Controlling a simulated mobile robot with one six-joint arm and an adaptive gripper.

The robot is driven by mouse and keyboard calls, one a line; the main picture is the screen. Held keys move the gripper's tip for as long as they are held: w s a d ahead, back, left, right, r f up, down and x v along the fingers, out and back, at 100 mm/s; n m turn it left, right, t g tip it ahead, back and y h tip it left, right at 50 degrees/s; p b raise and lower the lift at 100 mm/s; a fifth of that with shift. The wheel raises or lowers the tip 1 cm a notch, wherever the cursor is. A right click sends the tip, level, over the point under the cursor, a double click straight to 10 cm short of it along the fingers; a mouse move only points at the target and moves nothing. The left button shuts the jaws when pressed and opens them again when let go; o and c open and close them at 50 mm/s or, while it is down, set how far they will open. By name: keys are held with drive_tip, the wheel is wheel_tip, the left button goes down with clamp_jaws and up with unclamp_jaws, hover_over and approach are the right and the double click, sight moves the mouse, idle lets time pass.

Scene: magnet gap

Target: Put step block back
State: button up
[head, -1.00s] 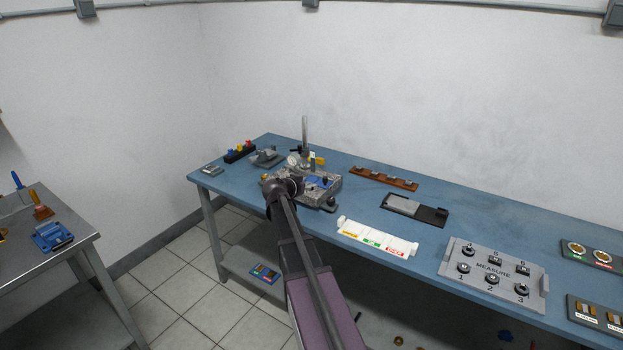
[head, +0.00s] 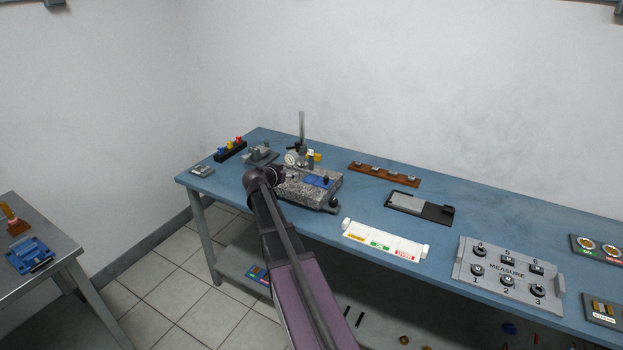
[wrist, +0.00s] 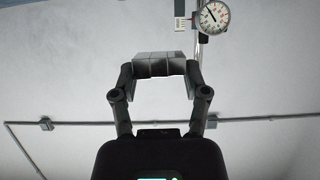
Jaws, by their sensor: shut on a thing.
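My gripper (wrist: 160,68) is shut on a grey step block (wrist: 159,60) with several segments, held crosswise between the fingertips in the wrist view. In the head view my gripper (head: 283,176) is at the left part of the speckled granite plate (head: 312,192), and my wrist hides much of it. The held block cannot be made out there. The white dial gauge (head: 291,157) on its upright post stands behind the gripper; it also shows in the wrist view (wrist: 213,17), above and right of the block.
A blue cloth or pad (head: 318,181) lies on the granite. To the right on the blue bench (head: 345,201) are a brown rack (head: 384,174), a dark tray (head: 436,212) holding a grey piece, a white sorting tray (head: 384,244) and the MEASURE board (head: 508,272). Bare bench lies between them.

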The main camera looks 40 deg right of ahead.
idle(0.3)
drive_tip(key=f+b, duration=0.5)
drive_tip(key=b, duration=0.1)
drive_tip(key=shift+d+f, duration=0.35)
drive_tip(key=shift+f, duration=0.05)
drive_tip(key=w+d, duration=0.2)
drive_tip(key=d, duration=0.2)
drive_tip(key=w+d, duration=0.2)
drive_tip(key=d, duration=0.2)
drive_tip(key=w+d+f+b, duration=0.1)
drive_tip(key=d, duration=0.3)
drive_tip(key=shift+w+f, duration=0.1)
drive_tip(key=shift+w, duration=0.3)
drive_tip(key=shift+w+d, duration=0.1)
